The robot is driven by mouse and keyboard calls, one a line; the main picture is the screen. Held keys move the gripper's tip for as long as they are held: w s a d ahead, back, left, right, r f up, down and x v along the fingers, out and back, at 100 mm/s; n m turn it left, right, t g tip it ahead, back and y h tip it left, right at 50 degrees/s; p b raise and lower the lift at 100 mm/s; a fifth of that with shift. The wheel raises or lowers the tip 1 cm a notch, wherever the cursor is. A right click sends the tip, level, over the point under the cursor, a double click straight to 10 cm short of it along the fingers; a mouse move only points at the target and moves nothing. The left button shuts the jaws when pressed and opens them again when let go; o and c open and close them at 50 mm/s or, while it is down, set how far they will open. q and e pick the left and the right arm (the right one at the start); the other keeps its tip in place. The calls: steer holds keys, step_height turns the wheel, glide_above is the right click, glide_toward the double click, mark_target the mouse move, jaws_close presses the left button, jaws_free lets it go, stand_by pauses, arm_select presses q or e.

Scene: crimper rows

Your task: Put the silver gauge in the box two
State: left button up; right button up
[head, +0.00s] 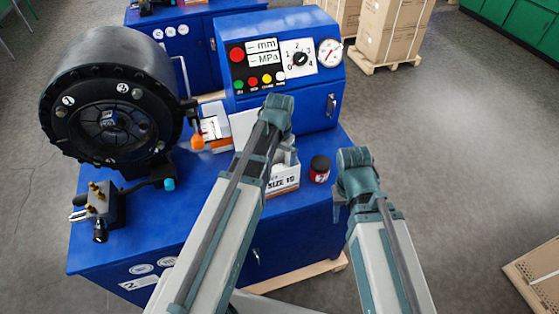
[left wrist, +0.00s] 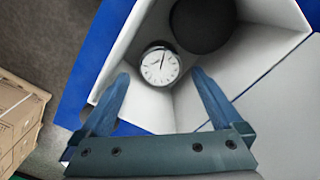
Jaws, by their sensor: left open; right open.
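A silver-rimmed gauge (left wrist: 160,65) with a white dial lies inside an open white box (left wrist: 115,62) in the left wrist view. A dark round thing (left wrist: 203,22) is beside it in that box. My left gripper (left wrist: 160,74) is open above the box, fingertips on either side of the gauge in the picture, not closed on it. In the head view my left gripper (head: 284,150) hangs over the white box marked SIZE (head: 285,182), mostly hidden behind my arm. My right gripper (head: 341,206) is open and empty beyond the cabinet's right edge. No box number two is legible.
A black crimper head (head: 105,100) stands on the blue cabinet (head: 200,228) at left. A control panel (head: 285,60) rises behind. A white box with orange (head: 214,132) and a small dark red-labelled jar (head: 320,168) stand near my left arm.

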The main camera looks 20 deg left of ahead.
arm_select(q)
step_height(320, 180, up, 6)
steer(key=p, duration=0.4)
steer(key=shift+f, duration=0.15)
arm_select(e)
step_height(320, 180, up, 6)
steer(key=shift+f, duration=0.15)
